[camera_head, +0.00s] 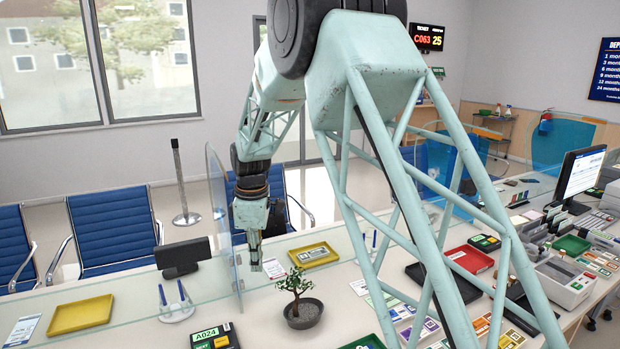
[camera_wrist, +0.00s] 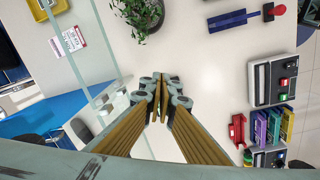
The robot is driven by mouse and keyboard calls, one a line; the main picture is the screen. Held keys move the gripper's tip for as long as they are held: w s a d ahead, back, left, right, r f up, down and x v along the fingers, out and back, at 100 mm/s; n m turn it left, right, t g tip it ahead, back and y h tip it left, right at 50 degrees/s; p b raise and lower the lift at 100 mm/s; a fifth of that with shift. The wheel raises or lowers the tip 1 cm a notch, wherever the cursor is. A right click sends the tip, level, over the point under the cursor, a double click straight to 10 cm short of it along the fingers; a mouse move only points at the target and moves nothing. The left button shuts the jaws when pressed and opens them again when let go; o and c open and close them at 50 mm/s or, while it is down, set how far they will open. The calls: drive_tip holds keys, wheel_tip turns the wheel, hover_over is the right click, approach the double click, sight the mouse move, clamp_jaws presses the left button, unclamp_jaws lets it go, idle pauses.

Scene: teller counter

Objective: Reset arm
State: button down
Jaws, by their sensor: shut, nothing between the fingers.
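My gripper (camera_head: 255,254) points down above the counter, close to the glass partition, in the head view. In the wrist view my gripper (camera_wrist: 161,84) has its fingertips together, with nothing between them. A small potted tree (camera_head: 303,308) stands on the counter (camera_head: 255,330) to the right of and nearer than the gripper. It also shows at the top of the wrist view (camera_wrist: 141,14). My arm hides part of the counter's middle.
A glass partition (camera_head: 217,200) stands just left of the gripper. Yellow trays lie at the left (camera_head: 81,314) and behind the plant (camera_head: 313,254). A black card display (camera_head: 183,256), a pen stand (camera_head: 177,303) and a monitor (camera_head: 580,174) stand on the counter. Blue chairs (camera_head: 112,226) are beyond.

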drive_tip(key=s+d+r+m+t+b, duration=0.15)
drive_tip(key=s+d+r+m, duration=0.75)
drive_tip(key=s+d+r, duration=1.15)
drive_tip(key=s+d+r+m+b, duration=0.1)
drive_tip(key=s+d+r+m, duration=0.25)
drive_tip(key=s+d, duration=0.9)
drive_tip(key=s+d+f+m+t, duration=0.1)
drive_tip(key=s+d+f+m, duration=0.1)
drive_tip(key=s, duration=0.7)
drive_tip(key=s+d+f+m+b, duration=0.1)
drive_tip(key=s+m, duration=0.3)
drive_tip(key=s, duration=0.6)
drive_tip(key=shift+s+d+f+t, duration=0.15)
drive_tip(key=shift+d+f+t, duration=0.25)
drive_tip(key=shift+f, duration=0.2)
drive_tip(key=shift+f+b, duration=0.1)
drive_tip(key=shift+b, duration=0.2)
wheel_tip(320, 180, down, 13)
drive_tip(key=b, duration=1.3)
